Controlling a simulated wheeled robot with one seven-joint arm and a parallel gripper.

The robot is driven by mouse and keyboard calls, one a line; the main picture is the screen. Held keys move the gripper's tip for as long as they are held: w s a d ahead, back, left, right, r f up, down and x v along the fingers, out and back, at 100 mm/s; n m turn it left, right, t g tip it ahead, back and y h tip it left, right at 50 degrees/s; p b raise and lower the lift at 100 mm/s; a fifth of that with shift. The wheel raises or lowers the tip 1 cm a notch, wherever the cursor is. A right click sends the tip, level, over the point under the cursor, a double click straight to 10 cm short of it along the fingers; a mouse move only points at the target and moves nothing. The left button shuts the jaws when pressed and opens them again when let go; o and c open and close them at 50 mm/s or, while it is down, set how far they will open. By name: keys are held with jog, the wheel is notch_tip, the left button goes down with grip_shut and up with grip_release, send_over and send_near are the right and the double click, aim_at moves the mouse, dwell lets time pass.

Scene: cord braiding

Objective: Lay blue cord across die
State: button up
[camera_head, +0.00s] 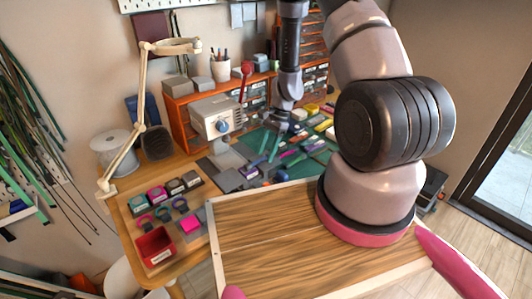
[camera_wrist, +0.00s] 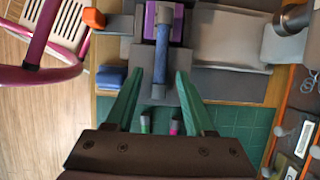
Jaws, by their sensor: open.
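In the wrist view, a short blue cord (camera_wrist: 161,58) runs lengthwise over a dark grey block (camera_wrist: 125,52), which looks like the die. Its far end lies by a purple piece (camera_wrist: 150,22), and its near end is grey. My gripper (camera_wrist: 159,73) is open, its two green fingers apart on either side of the cord's near part. I see no cord held, and cannot tell whether either finger touches it. In the head view my gripper (camera_head: 277,124) is small and low over the work area; the cord cannot be made out there.
A white machine (camera_head: 215,118) stands close to the left of my gripper, before an orange drawer unit (camera_head: 182,125). A lamp (camera_head: 146,95) and a red bin (camera_head: 155,246) are further left.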

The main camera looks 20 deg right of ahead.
notch_tip(320, 180, up, 34)
jog(key=s+d+n+t, duration=0.2)
jog(key=n+t, duration=0.2)
jog(key=n, duration=0.1)
jog(key=s+r+n+t+h, duration=0.2)
jog(key=s+r+n+t, duration=0.2)
jog(key=s+r, duration=0.9)
jog(key=shift+s+d+r+t, duration=0.25)
jog(key=shift+s+t, duration=0.25)
jog(key=shift+s, duration=0.25)
